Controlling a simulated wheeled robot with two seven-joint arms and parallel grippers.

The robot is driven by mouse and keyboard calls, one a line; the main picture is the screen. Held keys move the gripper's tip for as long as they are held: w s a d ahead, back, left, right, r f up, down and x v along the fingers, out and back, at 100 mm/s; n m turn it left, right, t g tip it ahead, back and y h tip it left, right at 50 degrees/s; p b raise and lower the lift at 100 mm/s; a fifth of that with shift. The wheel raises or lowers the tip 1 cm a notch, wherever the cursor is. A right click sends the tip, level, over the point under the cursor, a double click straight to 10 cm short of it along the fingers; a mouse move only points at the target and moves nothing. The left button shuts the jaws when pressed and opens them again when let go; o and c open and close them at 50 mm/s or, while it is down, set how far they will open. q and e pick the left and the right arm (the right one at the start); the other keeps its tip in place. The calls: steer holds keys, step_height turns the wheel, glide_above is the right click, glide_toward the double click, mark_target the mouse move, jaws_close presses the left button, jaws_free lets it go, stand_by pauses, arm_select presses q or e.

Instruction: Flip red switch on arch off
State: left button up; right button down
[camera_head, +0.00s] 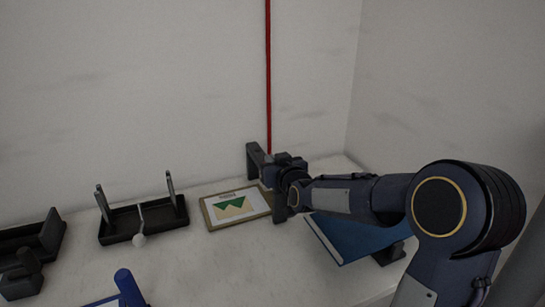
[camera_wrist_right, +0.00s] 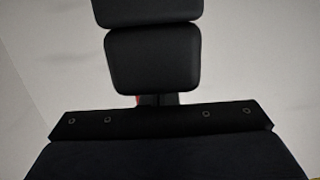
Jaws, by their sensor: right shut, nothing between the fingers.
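A dark grey arch (camera_head: 253,158) stands on the white tabletop near the back wall. My right arm reaches in from the right, and my right gripper (camera_head: 285,162) is at the arch, covering part of it. In the right wrist view the two black fingers (camera_wrist_right: 153,36) are shut together with nothing between them. A small red patch (camera_wrist_right: 138,100) shows beside the finger base there; I cannot tell whether it is the switch. The red switch cannot be made out in the head view. I cannot tell whether the gripper touches the arch. My left gripper is not in view.
A red cable (camera_head: 268,75) runs down the wall behind the arch. A clipboard with a green picture (camera_head: 233,208) lies left of it, a blue board (camera_head: 350,238) right. A black tray with upright pegs (camera_head: 120,224) and other dark items stand farther left.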

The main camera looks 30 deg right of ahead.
steer(key=shift+w+d+r+p, duration=0.15)
steer(key=shift+r+p, duration=0.45)
steer(key=shift+r, duration=0.35)
steer(key=shift+w+a+r+p, duration=0.1)
steer(key=shift+r+p, duration=0.45)
steer(key=shift+r, duration=0.4)
steer(key=s+r, duration=0.4)
steer(key=s, duration=0.5)
steer(key=shift+a, duration=0.3)
steer(key=s+a+f+g+y, duration=0.1)
steer(key=s+a+f+g, duration=0.2)
steer(key=s, duration=0.6)
steer(key=s+a+f+g+y, duration=0.2)
steer(key=s+a+f+g, duration=0.1)
steer(key=s+f, duration=0.4)
steer(key=s+a+f+m+g+y, duration=0.1)
steer(key=s+a+f+g, duration=0.3)
steer(key=s, duration=0.9)
steer(key=shift+s+f+g+y, duration=0.15)
steer(key=shift+f+g+y, duration=0.15)
steer(key=shift+f, duration=0.35)
steer(key=shift+a, duration=0.1)
